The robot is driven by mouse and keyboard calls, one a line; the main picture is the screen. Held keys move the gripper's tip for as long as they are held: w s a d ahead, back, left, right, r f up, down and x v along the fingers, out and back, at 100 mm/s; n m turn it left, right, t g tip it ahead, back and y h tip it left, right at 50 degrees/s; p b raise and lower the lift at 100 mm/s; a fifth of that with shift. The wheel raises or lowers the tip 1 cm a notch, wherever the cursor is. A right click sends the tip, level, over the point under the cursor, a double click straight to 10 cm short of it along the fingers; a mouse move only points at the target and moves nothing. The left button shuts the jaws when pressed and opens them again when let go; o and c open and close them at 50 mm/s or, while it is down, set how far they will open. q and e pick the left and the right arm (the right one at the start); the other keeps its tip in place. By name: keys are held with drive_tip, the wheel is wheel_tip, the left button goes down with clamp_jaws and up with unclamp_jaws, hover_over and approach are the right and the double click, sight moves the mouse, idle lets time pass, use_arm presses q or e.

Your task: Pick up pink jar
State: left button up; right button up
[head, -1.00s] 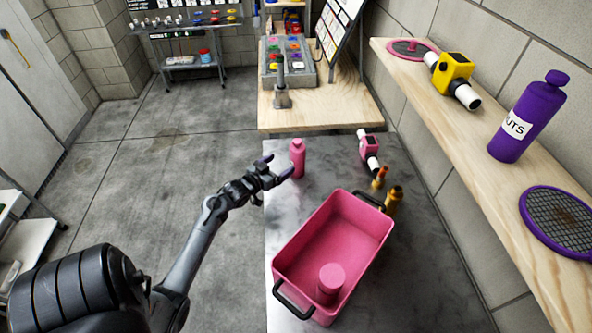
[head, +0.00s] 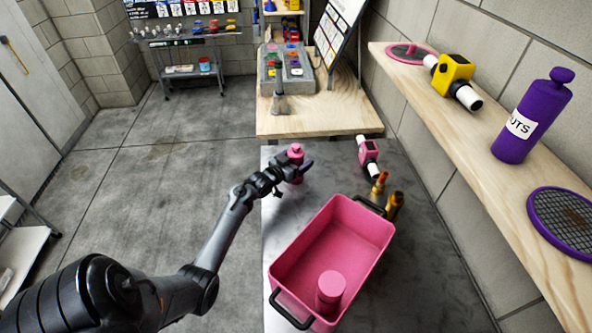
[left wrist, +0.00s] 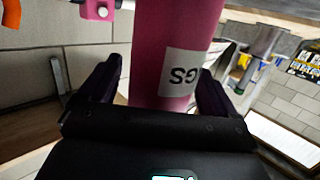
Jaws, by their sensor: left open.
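The pink jar (head: 296,152) stands upright on the grey table, near its far left edge. My left gripper (head: 290,171) is at the jar with its fingers open, one on each side, and it hides the jar's lower part in the head view. In the left wrist view the jar (left wrist: 172,45) fills the space between the two dark fingertips (left wrist: 158,80). A white label with dark letters shows on it. I cannot tell whether either finger touches it. My right gripper is in neither view.
A pink bin (head: 345,225) with black handles holds a pink cylinder (head: 331,286). A pink device (head: 368,157) and two brass-coloured fittings (head: 393,205) stand behind the bin. A wooden shelf (head: 470,150) runs along the right wall. Floor at the left is clear.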

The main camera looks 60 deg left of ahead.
use_arm(q)
drive_tip(key=shift+w+a+f, duration=0.1)
drive_tip(key=shift+w+a, duration=0.15)
drive_tip(key=shift+w, duration=0.3)
drive_tip(key=shift+c, duration=0.3)
drive_tip(key=c, duration=1)
